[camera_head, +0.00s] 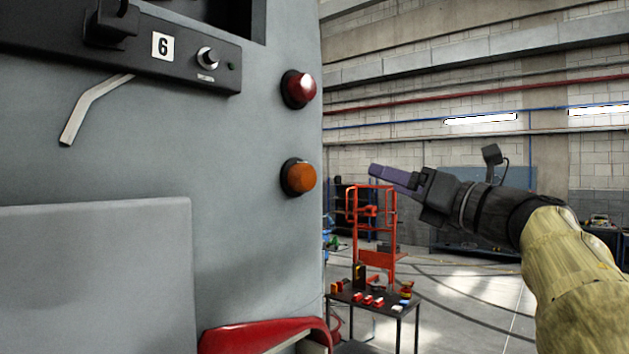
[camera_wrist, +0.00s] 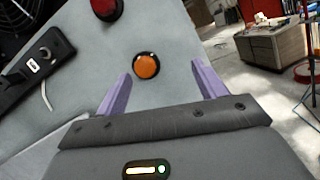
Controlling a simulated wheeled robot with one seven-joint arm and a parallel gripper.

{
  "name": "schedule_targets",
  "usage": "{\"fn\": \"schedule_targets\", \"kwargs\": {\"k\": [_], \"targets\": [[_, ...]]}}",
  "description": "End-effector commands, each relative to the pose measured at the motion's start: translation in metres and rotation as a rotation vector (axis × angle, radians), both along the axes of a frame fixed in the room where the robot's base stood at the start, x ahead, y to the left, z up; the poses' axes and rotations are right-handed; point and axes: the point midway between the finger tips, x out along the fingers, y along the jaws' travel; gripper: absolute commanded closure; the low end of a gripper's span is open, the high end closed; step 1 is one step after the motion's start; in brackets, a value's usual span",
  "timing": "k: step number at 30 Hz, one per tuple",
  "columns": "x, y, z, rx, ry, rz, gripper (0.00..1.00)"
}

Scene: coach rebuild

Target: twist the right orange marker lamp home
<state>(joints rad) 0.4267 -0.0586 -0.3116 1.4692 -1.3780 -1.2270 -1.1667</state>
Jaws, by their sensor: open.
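The orange marker lamp (camera_head: 299,178) sits in a dark round base on the grey coach panel (camera_head: 235,135), near its right edge and below a red lamp (camera_head: 300,88). In the wrist view the orange lamp (camera_wrist: 147,66) lies ahead of my gripper, between the lines of the two fingers and nearer the left one. My gripper (camera_head: 371,170) is to the right of the panel in the head view, its purple fingers pointing left towards the lamp. In the wrist view the fingers of my gripper (camera_wrist: 162,75) are spread wide with nothing between them. The lamp is apart from them.
A black control strip (camera_head: 180,50) marked 6 and a bent light handle (camera_head: 92,107) are on the panel's upper left. A red curved part (camera_head: 262,334) sticks out at the bottom. A small table (camera_head: 385,305) with several small items and an orange stand (camera_head: 374,235) are in the background.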

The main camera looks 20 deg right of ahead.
Motion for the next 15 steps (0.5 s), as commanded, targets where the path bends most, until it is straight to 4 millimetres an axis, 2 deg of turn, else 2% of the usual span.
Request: {"fn": "schedule_targets", "kwargs": {"k": [1,3,6,9,15], "targets": [[-0.017,0.003,0.007,-0.151,-0.027,0.006,0.30],[-0.035,0.007,0.009,-0.325,-0.045,0.023,0.30],[-0.051,0.011,0.008,-0.480,-0.052,0.042,0.30],[-0.057,0.012,0.006,-0.539,-0.052,0.050,0.30],[-0.058,0.013,0.006,-0.540,-0.052,0.053,0.30]]}}
